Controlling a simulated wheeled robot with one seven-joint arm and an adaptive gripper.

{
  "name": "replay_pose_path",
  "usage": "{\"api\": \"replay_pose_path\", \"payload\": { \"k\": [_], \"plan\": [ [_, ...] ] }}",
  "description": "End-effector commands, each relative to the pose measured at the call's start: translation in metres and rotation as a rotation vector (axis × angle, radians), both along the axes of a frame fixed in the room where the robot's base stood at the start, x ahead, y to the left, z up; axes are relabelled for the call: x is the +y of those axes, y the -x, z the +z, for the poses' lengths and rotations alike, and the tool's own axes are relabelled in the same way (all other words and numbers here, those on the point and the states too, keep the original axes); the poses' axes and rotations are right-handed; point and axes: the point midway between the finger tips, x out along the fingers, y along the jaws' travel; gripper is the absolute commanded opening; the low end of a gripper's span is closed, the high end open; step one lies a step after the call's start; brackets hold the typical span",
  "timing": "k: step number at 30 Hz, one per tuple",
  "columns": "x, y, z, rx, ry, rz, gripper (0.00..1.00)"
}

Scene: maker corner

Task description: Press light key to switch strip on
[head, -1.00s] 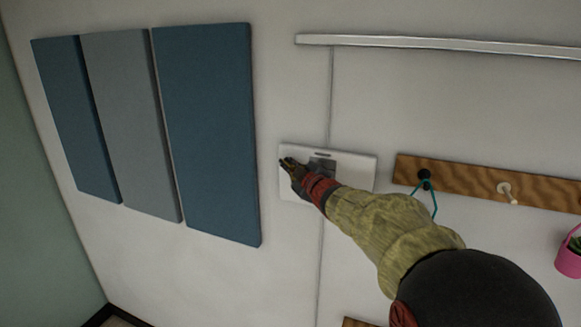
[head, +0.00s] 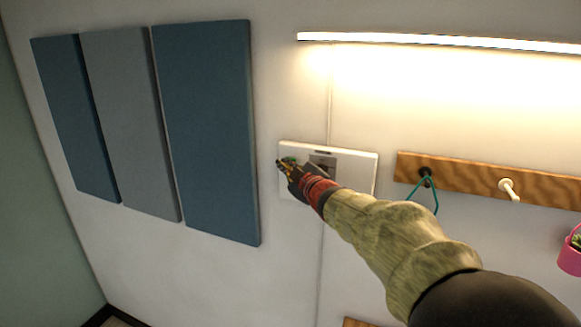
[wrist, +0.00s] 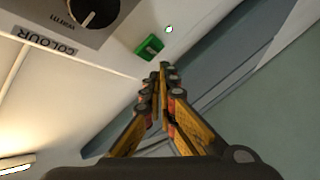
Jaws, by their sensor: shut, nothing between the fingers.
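The light strip (head: 430,41) runs along the wall at the upper right and glows bright. Below it, a white switch panel (head: 354,164) is on the wall, partly covered by my arm. In the wrist view the panel carries a green key (wrist: 149,47), a small indicator dot (wrist: 169,29), a dark dial (wrist: 90,12) and a label reading COLOUR. My gripper (head: 281,163) is shut and empty at the panel's left part. In the wrist view its fingertips (wrist: 165,66) are just beside the green key; I cannot tell whether they touch it.
Blue and grey wall panels (head: 207,130) hang to the left. A wooden hook rail (head: 460,178) with a teal loop (head: 424,203) and a pink pot (head: 571,258) are on the right. The wall between the wall panels and the switch panel is bare.

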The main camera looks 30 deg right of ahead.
Motion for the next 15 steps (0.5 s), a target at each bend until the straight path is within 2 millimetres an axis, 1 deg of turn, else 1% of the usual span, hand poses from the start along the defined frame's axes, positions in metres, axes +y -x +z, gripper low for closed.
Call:
{"api": "replay_pose_path", "payload": {
  "k": [3,15],
  "plan": [
    [0.01,0.007,-0.001,-0.002,0.001,0.002,0.0],
    [0.036,0.027,-0.001,-0.001,0.001,0.002,0.0]
  ]
}}
